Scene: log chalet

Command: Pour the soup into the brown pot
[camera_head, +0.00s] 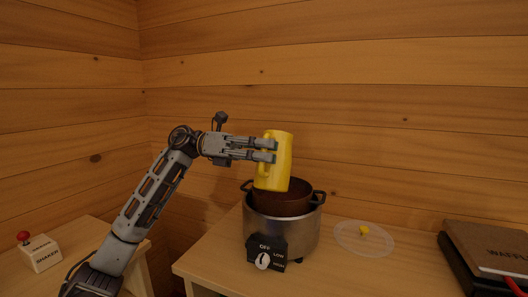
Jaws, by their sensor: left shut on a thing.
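My left gripper (262,150) is shut on a yellow pitcher (283,160). It holds the pitcher slightly tilted just above the brown pot (300,199). The pitcher's lower end is over the pot's opening and hides part of its far rim; I cannot tell if they touch. The brown pot has dark side handles and sits in a metal cooker base (300,231) with a black dial panel on its front. No soup shows, in the pitcher or in the pot. My right gripper is not in view.
A clear lid with a yellow knob (364,231) lies right of the cooker. A waffle maker box (490,246) is at the far right. A gap separates the two tables. Log walls close the back.

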